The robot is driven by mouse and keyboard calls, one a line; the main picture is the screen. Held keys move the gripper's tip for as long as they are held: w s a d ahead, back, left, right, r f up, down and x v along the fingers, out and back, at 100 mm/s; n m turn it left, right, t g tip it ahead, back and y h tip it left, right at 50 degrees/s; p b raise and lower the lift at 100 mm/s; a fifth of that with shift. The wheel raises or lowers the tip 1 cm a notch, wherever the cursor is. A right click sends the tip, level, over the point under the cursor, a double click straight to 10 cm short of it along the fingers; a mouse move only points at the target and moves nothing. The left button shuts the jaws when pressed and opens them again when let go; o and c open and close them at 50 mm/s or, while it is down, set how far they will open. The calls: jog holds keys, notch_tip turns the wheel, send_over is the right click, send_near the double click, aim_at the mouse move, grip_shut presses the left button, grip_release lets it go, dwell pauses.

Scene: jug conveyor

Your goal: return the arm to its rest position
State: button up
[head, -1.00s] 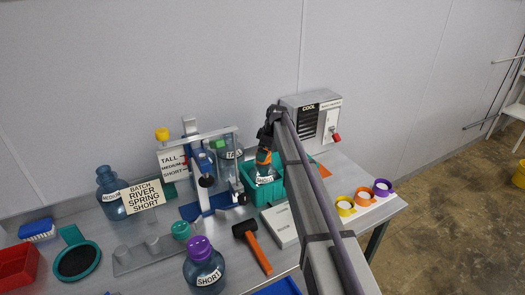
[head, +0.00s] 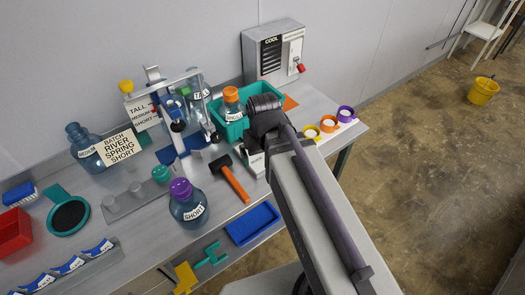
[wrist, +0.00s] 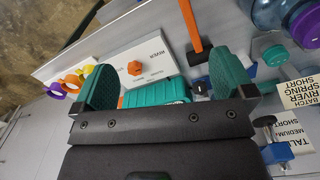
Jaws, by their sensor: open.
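My gripper (wrist: 167,85) is open and empty in the wrist view, its two teal fingers wide apart above the bench. In the head view, the end of my arm (head: 263,118) is just right of the teal crate and covers part of its front. The fingers are hidden there. A small jug with an orange cap (head: 231,96) stands upright in the teal crate (head: 266,94); my gripper is apart from it. The crate also shows beyond the fingers in the wrist view (wrist: 160,93).
A purple-capped jug (head: 189,208), a hammer (head: 235,184) and a blue tray (head: 252,223) are at the bench's front. A blue-and-white frame (head: 184,120) and a cooler box (head: 276,52) stand behind. Colored rings (head: 328,124) lie right. Open floor lies right of the bench.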

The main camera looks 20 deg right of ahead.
notch_tip(320, 180, down, 15)
jog(key=b, duration=1.5)
jog(key=shift+s+m, duration=0.3)
jog(key=shift+s, duration=0.15)
